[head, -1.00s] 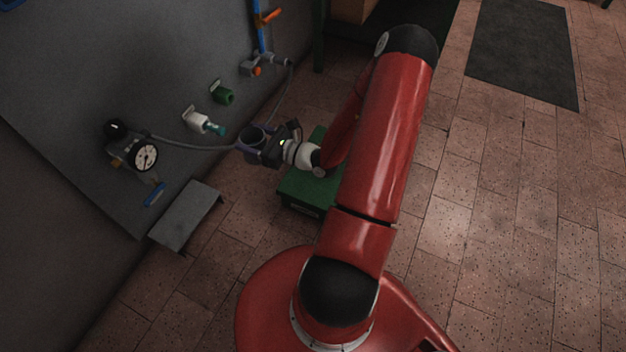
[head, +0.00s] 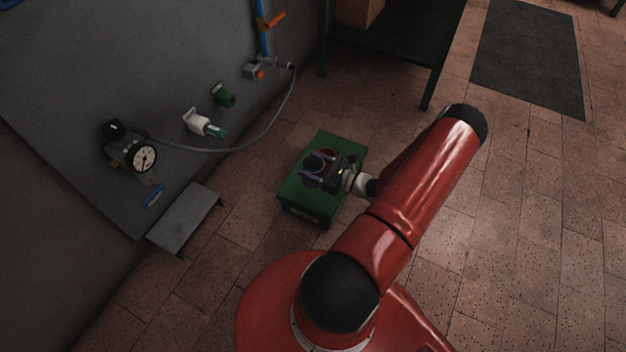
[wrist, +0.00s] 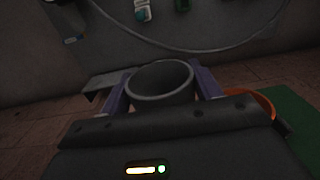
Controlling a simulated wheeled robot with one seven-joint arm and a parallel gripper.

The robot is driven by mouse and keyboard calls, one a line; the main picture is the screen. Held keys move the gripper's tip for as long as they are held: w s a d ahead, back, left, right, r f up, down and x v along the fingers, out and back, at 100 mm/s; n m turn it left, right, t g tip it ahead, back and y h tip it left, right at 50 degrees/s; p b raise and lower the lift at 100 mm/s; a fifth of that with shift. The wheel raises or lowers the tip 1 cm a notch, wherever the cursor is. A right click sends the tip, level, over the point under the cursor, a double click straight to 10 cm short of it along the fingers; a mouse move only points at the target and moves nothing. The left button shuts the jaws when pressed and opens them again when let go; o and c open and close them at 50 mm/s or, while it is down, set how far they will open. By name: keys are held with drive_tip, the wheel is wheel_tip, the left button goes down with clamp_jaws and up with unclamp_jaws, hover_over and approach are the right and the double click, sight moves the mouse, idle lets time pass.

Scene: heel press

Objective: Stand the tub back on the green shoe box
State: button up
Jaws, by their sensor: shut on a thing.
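The tub (head: 314,163) is a small dark grey round cup with an open top. In the wrist view the tub (wrist: 160,82) stands upright between the purple fingers of my gripper (wrist: 163,92), which are shut on it from both sides. In the head view my gripper (head: 318,166) is over the green shoe box (head: 342,147), near the middle of its top. A corner of the box's green top (wrist: 292,115) shows at the right of the wrist view. The tub's base is hidden, so I cannot tell whether it touches the box.
An orange ring-like rim (wrist: 265,103) shows beside the tub on the box side. A grey step (head: 185,218) stands left of the box by the wall panel, with a gauge (head: 144,158) and a hanging hose (head: 262,140). A dark table (head: 400,45) stands behind.

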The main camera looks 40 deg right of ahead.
drive_tip(key=shift+f+b, duration=0.45)
drive_tip(key=shift+f, duration=2.75)
drive_tip(key=shift+f, duration=0.2)
drive_tip(key=o, duration=0.8)
